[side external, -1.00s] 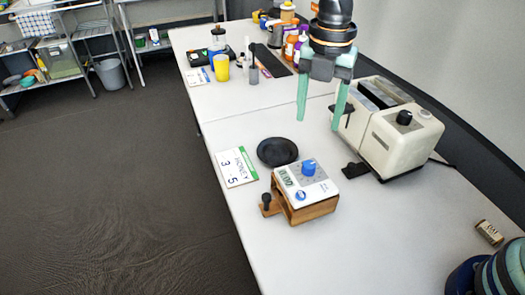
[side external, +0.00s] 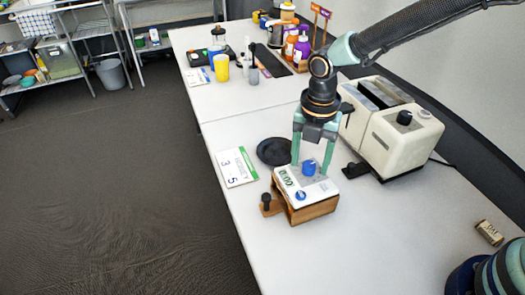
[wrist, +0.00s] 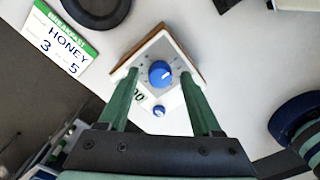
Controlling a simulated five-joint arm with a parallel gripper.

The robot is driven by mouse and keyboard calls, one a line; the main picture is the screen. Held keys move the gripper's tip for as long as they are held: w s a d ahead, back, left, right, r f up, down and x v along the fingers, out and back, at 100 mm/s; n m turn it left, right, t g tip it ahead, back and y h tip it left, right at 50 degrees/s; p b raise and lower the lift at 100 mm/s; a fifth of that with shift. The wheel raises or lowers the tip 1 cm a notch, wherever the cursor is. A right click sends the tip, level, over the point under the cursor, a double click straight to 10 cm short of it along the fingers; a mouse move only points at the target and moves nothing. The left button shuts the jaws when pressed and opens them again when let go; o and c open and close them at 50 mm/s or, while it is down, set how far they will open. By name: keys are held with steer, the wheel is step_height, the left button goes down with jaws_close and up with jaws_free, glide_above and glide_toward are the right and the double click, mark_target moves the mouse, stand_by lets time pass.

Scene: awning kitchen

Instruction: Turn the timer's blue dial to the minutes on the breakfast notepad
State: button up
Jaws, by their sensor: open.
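The timer (side external: 306,193) is a white-faced box on a wooden stand on the table. Its blue dial (side external: 309,167) is on the top face, and the display beside it appears to show zeros. In the wrist view the dial (wrist: 160,73) has a white pointer mark. My gripper (side external: 310,170) is open, pointing down over the timer, with one green finger on each side of the dial. In the wrist view gaps show between the fingers and the dial. The breakfast notepad (side external: 236,167) lies left of the timer; in the wrist view (wrist: 55,40) it reads HONEY, 3 and 5.
A black round dish (side external: 277,151) lies behind the timer. A cream toaster (side external: 395,135) stands to the right. A smaller blue button (wrist: 158,112) is on the timer face. A yellow cup (side external: 221,68) and bottles stand at the far end.

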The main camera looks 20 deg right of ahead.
jaws_close()
stand_by(0.3)
